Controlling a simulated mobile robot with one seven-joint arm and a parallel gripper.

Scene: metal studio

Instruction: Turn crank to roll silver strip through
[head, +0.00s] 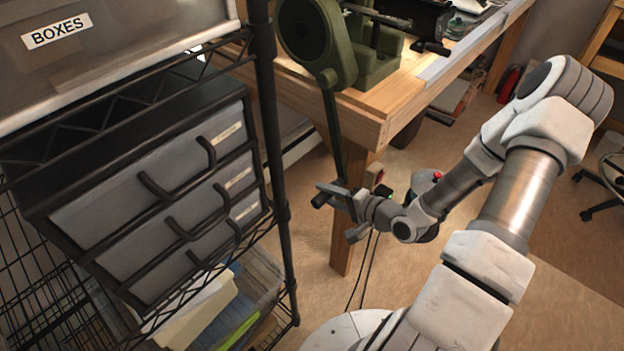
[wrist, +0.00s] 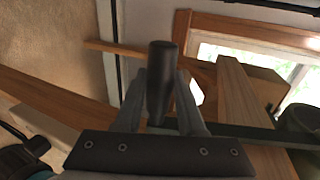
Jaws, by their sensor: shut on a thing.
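The green rolling mill (head: 362,62) stands at the corner of the wooden bench, with a round green hub on its near side. Its dark crank arm (head: 332,125) hangs almost straight down past the bench edge. My gripper (head: 332,196) is at the lower end of the crank. In the wrist view, the black crank handle (wrist: 160,85) stands between the two fingers, and my gripper is shut on it. The crank arm (wrist: 245,133) runs off to the right there. A thin grey piece (head: 385,17) shows at the mill top; I cannot tell if it is the silver strip.
A wire shelf with a dark drawer unit (head: 160,185) and a bin labelled BOXES stands close on the left. The bench leg (head: 350,240) is just behind my gripper. Cables hang beside it. Open floor lies to the right.

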